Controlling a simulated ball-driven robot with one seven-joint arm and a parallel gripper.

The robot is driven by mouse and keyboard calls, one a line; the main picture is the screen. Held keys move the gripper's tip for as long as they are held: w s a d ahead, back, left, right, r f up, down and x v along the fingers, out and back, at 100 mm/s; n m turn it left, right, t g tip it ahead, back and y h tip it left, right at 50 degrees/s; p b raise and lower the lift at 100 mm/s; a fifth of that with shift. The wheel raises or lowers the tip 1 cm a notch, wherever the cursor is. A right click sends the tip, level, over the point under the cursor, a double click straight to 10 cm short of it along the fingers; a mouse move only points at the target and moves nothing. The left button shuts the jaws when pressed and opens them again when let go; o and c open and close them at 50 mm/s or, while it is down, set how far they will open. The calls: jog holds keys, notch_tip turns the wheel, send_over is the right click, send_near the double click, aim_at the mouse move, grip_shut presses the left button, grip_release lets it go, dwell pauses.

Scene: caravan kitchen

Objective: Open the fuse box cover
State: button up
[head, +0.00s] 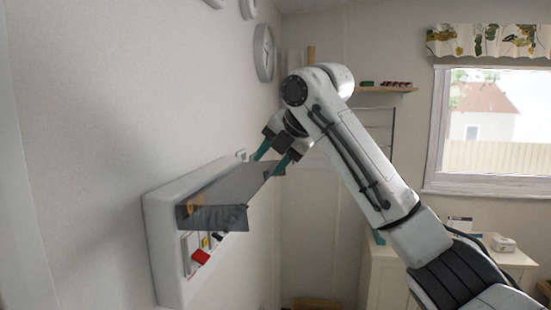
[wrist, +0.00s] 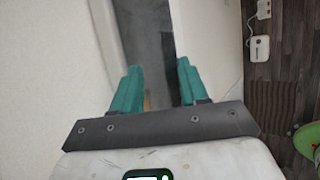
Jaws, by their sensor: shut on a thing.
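The white fuse box (head: 165,240) is on the wall at the left in the head view. Its smoky grey cover (head: 235,185) stands out from the box, raised at an angle. Below it, a red switch (head: 201,257) and other small parts show inside. My gripper (head: 270,163) has teal fingers and is shut on the cover at its far end. In the wrist view, the grey cover (wrist: 155,45) runs between the two fingers of my gripper (wrist: 158,70). The exact contact is hard to make out, and the cover hides the upper part of the box's inside.
A round clock (head: 264,52) hangs on the wall above my gripper. A small shelf (head: 385,89) is on the back wall, left of the window (head: 490,130). A pale cabinet (head: 385,275) stands below, behind my arm.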

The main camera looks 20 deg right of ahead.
jog(key=shift+w+a+f, duration=0.1)
jog(key=shift+a+f, duration=0.25)
jog(key=shift+a, duration=0.3)
jog(key=shift+d+b+v, duration=0.15)
jog(key=shift+b+v, duration=0.35)
jog(key=shift+v, duration=1.45)
jog(key=shift+d+b+v, duration=0.2)
jog(key=shift+b+v, duration=0.3)
jog(key=shift+v, duration=1.45)
jog(key=shift+d+b+v, duration=0.15)
jog(key=shift+b+v, duration=0.35)
jog(key=shift+v, duration=1.45)
jog(key=shift+w, duration=0.2)
